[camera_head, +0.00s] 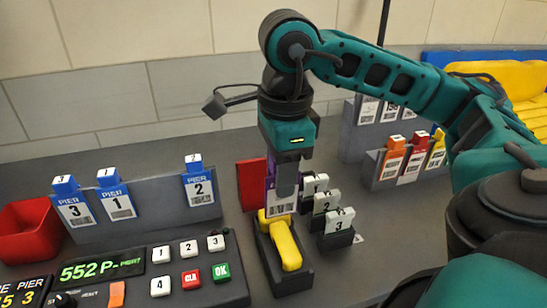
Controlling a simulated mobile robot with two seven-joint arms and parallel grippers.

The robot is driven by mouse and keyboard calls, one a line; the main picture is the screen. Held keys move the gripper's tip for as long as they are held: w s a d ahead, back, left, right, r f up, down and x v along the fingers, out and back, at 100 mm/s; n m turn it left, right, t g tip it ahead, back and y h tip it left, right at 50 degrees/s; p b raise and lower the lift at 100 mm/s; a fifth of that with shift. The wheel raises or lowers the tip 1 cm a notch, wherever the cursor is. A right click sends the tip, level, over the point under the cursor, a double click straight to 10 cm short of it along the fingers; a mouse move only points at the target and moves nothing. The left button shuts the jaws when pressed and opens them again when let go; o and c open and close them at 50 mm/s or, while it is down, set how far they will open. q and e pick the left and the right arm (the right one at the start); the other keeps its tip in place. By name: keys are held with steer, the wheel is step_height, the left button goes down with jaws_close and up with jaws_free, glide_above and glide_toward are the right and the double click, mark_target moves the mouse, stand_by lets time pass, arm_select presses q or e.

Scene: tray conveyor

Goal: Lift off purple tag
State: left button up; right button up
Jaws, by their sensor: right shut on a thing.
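The purple tag (284,207) has a white barcode label on its lower part and hangs upright near the middle of the head view. My right gripper (287,185) points down and is shut on the tag's upper part, and its fingers hide some of the tag's face. The tag is just behind the yellow lever (284,245) on its dark base. I cannot tell whether the tag touches that base or anything behind it. My left gripper is not in view.
White numbered tags (325,203) stand close to the right. A red panel (250,185) is just left. Blue pier tags (114,203) hang on a grey rack at left, above a keypad console (190,265). Orange, red and yellow tags (413,158) stand at right.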

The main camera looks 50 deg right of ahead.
steer(key=shift+s+a, duration=0.15)
steer(key=shift+s, duration=0.15)
steer(key=shift+r, duration=0.15)
steer(key=shift+r+p, duration=2.45)
steer(key=shift+r, duration=0.65)
